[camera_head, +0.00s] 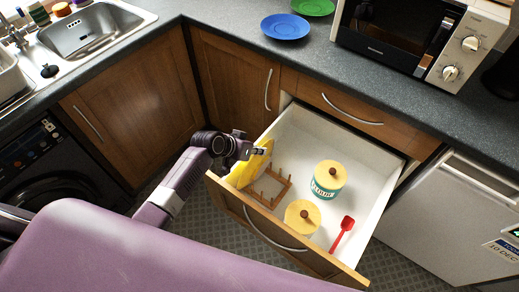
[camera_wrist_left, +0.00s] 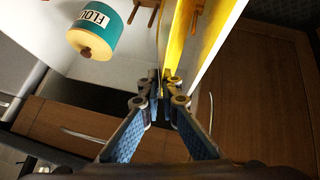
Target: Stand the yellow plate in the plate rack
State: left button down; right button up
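The yellow plate (camera_head: 249,165) is on edge, steeply tilted, at the left end of the open drawer in the head view. My left gripper (camera_head: 243,149) is at its upper edge. In the left wrist view the plate (camera_wrist_left: 181,38) runs down between the fingertips of my left gripper (camera_wrist_left: 164,80), which look closed on its rim. The wooden plate rack (camera_head: 270,188) lies in the drawer right beside the plate, its pegs upright. I cannot tell whether the plate's lower edge is between the pegs. My right gripper is not in view.
The open drawer (camera_head: 377,214) also holds a flour canister (camera_head: 328,180), a second yellow-lidded canister (camera_head: 302,217) and a red scoop (camera_head: 342,234). A blue plate (camera_head: 285,26), a green plate (camera_head: 312,6) and a microwave (camera_head: 400,35) are on the counter.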

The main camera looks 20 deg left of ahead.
pick_arm(q)
jog(key=c, duration=2.1)
grip_release()
jog(key=shift+r, duration=0.1)
jog(key=shift+s, duration=0.1)
jog(key=v, duration=1.2)
